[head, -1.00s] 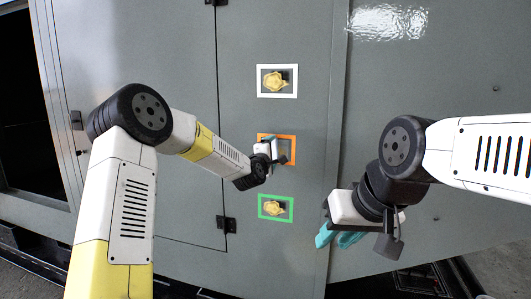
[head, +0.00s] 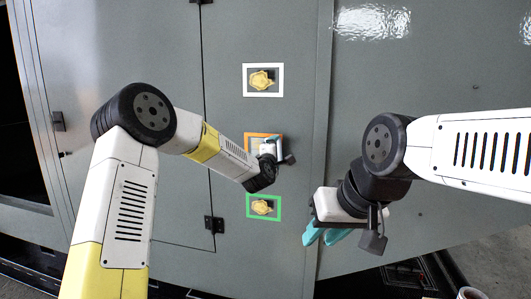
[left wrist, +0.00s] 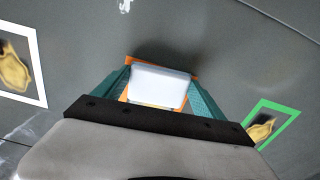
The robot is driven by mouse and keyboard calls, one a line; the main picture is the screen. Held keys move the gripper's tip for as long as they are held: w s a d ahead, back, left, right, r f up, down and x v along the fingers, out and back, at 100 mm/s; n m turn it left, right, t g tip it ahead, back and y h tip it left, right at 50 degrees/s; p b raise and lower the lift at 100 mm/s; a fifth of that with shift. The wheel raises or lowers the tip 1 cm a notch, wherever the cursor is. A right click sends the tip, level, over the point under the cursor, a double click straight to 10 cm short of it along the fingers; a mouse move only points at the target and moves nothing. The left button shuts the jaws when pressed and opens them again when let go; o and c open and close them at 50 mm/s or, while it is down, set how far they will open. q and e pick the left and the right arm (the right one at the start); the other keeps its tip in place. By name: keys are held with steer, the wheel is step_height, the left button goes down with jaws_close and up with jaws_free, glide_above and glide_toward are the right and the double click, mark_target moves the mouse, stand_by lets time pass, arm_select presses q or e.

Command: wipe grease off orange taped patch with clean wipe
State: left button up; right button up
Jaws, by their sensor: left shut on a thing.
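The orange taped patch (head: 249,136) is on the grey panel, between a white one above and a green one below. My left gripper (head: 272,150) is at its right part and hides much of it. In the left wrist view, my left gripper (left wrist: 158,90) is shut on a white wipe (left wrist: 158,86), with orange tape (left wrist: 190,61) showing just behind it. I cannot tell whether the wipe touches the panel, or how much grease lies behind it. My right gripper (head: 325,236), with teal fingers, hangs off to the right, away from the patch; its opening is unclear.
The white taped patch (head: 246,80) and green taped patch (head: 249,208) each hold a yellowish-brown smear. Door hinges (head: 213,224) stand out left of the patches. A cup-like container (head: 470,293) shows at the lower right edge. The panel right of the patches is bare.

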mark_target(252, 146)
arm_select(q)
steer(key=shift+w+a, duration=0.55)
steer(key=shift+a, duration=1)
steer(key=shift+w+a, duration=0.5)
steer(key=shift+a, duration=1.05)
steer(key=shift+w+a, duration=0.55)
steer(key=shift+a, duration=1)
steer(key=shift+a, duration=0.1)
steer(key=shift+s+a, duration=0.15)
steer(key=shift+s, duration=0.15)
steer(key=shift+d+v, duration=0.15)
steer(key=shift+v, duration=1.15)
steer(key=shift+d+v, duration=0.1)
steer(key=shift+v, duration=1.2)
steer(key=shift+s, duration=0.1)
